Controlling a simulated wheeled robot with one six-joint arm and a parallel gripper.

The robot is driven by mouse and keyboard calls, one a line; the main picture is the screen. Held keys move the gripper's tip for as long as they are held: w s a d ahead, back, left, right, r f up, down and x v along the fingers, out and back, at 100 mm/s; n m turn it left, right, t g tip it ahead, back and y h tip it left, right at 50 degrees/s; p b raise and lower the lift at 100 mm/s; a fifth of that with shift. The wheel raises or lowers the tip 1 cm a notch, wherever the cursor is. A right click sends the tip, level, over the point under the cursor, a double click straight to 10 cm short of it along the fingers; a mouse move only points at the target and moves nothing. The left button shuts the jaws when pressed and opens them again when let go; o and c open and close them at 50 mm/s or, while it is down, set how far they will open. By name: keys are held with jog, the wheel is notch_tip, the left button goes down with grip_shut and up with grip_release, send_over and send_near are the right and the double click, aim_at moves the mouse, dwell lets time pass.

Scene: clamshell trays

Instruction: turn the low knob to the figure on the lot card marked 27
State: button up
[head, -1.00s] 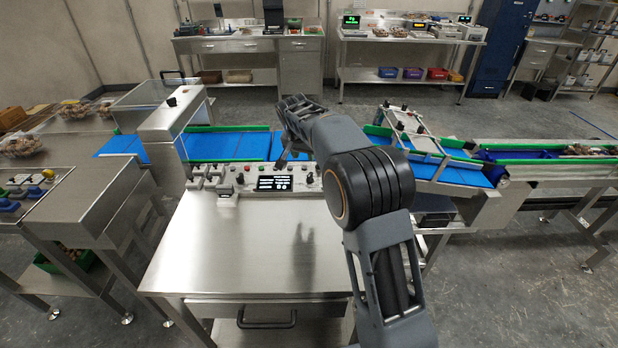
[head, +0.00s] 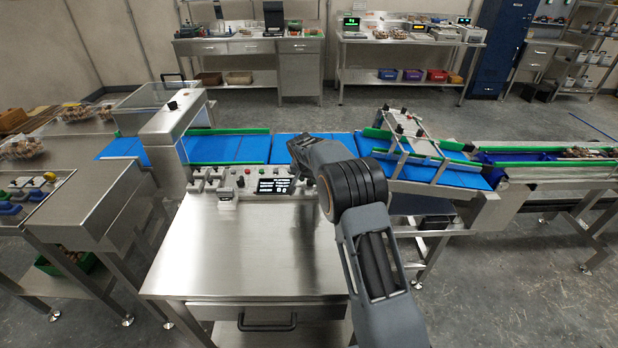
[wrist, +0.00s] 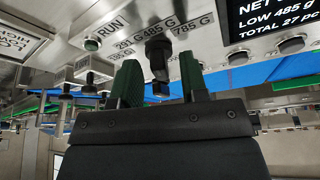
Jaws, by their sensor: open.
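In the head view my arm hides the fingers.
A blue conveyor (head: 235,148) runs behind the panel. The steel cabinet top (head: 245,245) in front is clear.

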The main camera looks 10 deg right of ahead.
grip_shut()
dwell(0.4)
jog(key=shift+n, duration=0.3)
jog(key=n+y, duration=0.1)
jog(key=n, duration=0.2)
jog(key=shift+d+n+y, duration=0.15)
jog(key=shift+n+y, duration=0.15)
jog(key=shift+y, duration=0.1)
jog(key=shift+n+y+b, duration=0.3)
jog(key=shift+n+y, duration=0.2)
jog(key=shift+n, duration=1.4)
grip_release()
